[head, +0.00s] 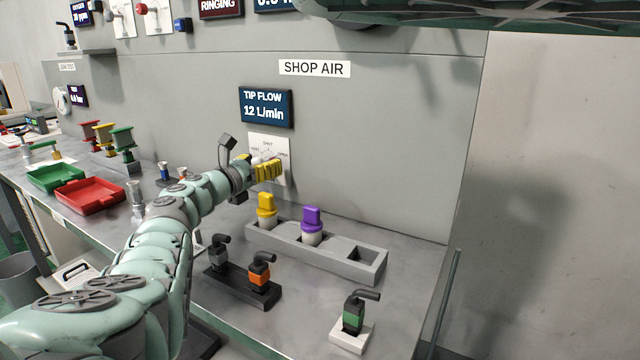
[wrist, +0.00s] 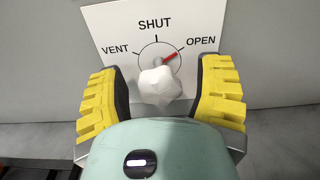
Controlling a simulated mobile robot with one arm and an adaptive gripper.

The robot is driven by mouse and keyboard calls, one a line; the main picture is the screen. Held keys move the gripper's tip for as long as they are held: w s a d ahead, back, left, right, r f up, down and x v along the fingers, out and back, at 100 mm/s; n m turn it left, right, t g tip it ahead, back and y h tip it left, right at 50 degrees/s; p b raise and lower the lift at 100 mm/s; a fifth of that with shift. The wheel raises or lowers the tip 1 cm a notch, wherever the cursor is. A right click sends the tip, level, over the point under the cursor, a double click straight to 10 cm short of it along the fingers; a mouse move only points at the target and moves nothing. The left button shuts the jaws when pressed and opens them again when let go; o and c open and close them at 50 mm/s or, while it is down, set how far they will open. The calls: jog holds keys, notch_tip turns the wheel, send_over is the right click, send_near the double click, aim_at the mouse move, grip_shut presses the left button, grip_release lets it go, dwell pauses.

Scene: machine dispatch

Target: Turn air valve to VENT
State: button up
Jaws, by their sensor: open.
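The air valve is a white lobed knob (wrist: 161,88) on a white plate (wrist: 120,40) marked VENT, SHUT and OPEN. Its red pointer (wrist: 169,57) points up and right, toward OPEN. In the head view the valve plate (head: 283,149) is on the grey wall panel, partly hidden by my gripper (head: 266,166). My gripper (wrist: 162,98) is open, with one yellow finger on each side of the knob. Gaps show between the fingers and the knob in the wrist view. How far the fingertips are from the plate I cannot tell.
A TIP FLOW display (head: 265,107) above the valve reads 12 L/min. A grey holder (head: 345,262) with yellow and purple-topped items stands on the bench below. Black-handled tools (head: 262,270), a red tray (head: 90,196) and a green tray (head: 56,177) are on the bench.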

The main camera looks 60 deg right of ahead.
jog(key=shift+d, duration=0.3)
jog(key=shift+o, duration=0.3)
jog(key=c, duration=1)
jog(key=shift+c, duration=0.9)
jog(key=shift+d+r, duration=0.1)
grip_shut()
jog(key=shift+w, duration=0.1)
